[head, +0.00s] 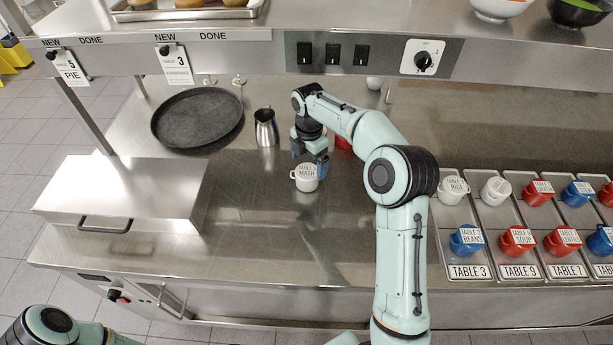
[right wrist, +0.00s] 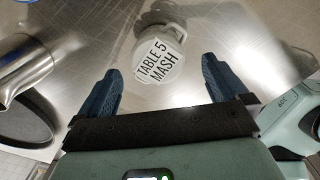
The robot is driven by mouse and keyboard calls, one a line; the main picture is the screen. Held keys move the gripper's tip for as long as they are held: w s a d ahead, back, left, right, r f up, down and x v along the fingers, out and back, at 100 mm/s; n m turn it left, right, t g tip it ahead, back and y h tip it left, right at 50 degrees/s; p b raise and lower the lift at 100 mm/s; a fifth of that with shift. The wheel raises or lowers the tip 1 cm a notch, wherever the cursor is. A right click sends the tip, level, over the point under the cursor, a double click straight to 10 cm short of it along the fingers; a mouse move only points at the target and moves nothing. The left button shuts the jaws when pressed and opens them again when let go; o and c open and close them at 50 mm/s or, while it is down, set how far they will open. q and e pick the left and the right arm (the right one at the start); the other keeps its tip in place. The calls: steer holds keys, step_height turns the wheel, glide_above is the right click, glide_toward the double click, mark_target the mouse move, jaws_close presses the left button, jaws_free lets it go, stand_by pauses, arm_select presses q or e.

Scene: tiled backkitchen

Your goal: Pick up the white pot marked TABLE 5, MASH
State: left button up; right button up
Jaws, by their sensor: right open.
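The white pot marked TABLE 5, MASH (head: 305,179) stands upright on the steel counter, with its label on top. It also shows in the right wrist view (right wrist: 160,58), ahead of the fingertips and roughly centred between them. My right gripper (head: 311,160) is open just behind and above the pot in the head view. In the right wrist view its two blue fingers (right wrist: 160,82) are apart with nothing between them. My left arm (head: 55,325) shows only in part at the bottom left; its gripper is out of view.
A steel jug (head: 265,128) and a round black tray (head: 197,117) stand left of the pot. A red pot (head: 343,140) is partly hidden behind my right arm. Labelled trays (head: 468,271) with several pots lie at right. A shelf overhangs the back. Counter in front is clear.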

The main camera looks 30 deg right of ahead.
mark_target(307, 170)
steer(key=f, duration=0.7)
steer(key=shift+w+a+f+b, duration=0.1)
steer(key=shift+w+a+b, duration=0.1)
steer(key=shift+b, duration=0.1)
steer(key=c, duration=1.2)
